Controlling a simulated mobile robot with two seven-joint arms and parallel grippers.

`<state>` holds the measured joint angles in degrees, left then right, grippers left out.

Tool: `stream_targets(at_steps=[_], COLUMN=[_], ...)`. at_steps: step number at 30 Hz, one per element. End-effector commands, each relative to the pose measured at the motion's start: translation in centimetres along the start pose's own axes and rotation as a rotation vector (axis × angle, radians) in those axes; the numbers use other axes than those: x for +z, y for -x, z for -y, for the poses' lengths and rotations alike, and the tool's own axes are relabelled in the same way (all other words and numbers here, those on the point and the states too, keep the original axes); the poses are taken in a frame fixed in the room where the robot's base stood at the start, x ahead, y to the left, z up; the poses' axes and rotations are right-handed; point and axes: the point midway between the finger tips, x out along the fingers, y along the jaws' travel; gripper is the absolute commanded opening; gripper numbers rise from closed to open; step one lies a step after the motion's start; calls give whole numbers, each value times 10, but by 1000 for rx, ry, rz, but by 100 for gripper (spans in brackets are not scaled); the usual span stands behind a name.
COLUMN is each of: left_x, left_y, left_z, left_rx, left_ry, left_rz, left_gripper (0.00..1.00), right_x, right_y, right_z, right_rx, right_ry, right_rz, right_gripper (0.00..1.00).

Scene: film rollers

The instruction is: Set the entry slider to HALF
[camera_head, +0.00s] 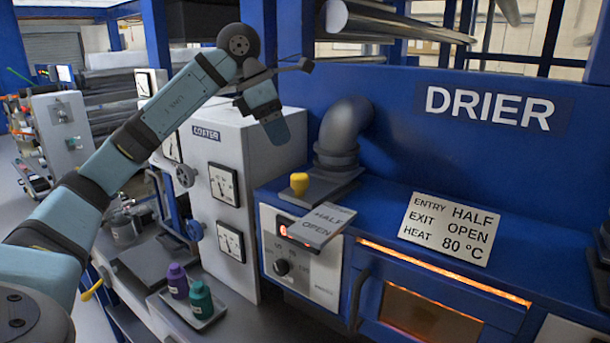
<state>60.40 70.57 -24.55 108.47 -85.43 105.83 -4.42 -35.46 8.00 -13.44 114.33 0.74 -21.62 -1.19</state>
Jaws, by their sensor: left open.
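The entry slider shows as a yellow knob (299,184) on a dark flat plate (333,186) at the foot of a grey bent pipe. A grey label plate (322,225) in front of it reads HALF and OPEN. The knob stands behind and left of the word HALF; its exact setting is unclear. A card (447,228) on the drier reads ENTRY HALF, EXIT OPEN, HEAT 80 °C. My left gripper (273,84) is open and empty, in the air above the white coater cabinet, up and left of the knob, touching nothing. My right gripper is out of view.
The grey pipe (342,135) rises just behind the slider. The white coater cabinet (283,160) with gauges stands to its left. A control panel (300,262) with a dial sits below. A tray (206,318) holds purple and green bottles. The drier top (530,235) is partly clear.

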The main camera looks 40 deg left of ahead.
Motion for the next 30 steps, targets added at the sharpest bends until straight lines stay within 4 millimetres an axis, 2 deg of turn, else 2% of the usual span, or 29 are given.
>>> stream_targets(at_steps=[3, 9, 15, 21, 29, 30], left_x=[-1, 0, 0, 0, 0, 0], left_y=[-27, -70, -100, -112, -113, -113], left_z=[1, 1, 1, 1, 1, 1], left_rx=[-2, -3, -2, -1, 0, 0], left_ry=[0, 0, -2, -2, -2, -2], left_rz=[-5, -4, -1, 1, 1, 1], left_gripper=[65, 65, 65, 65, 65, 58], right_x=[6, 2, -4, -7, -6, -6], right_y=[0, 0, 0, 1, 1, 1], right_z=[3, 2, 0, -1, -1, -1], right_rx=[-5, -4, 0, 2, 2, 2], right_ry=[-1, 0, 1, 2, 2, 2], right_rz=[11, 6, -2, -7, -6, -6], right_gripper=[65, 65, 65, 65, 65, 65])
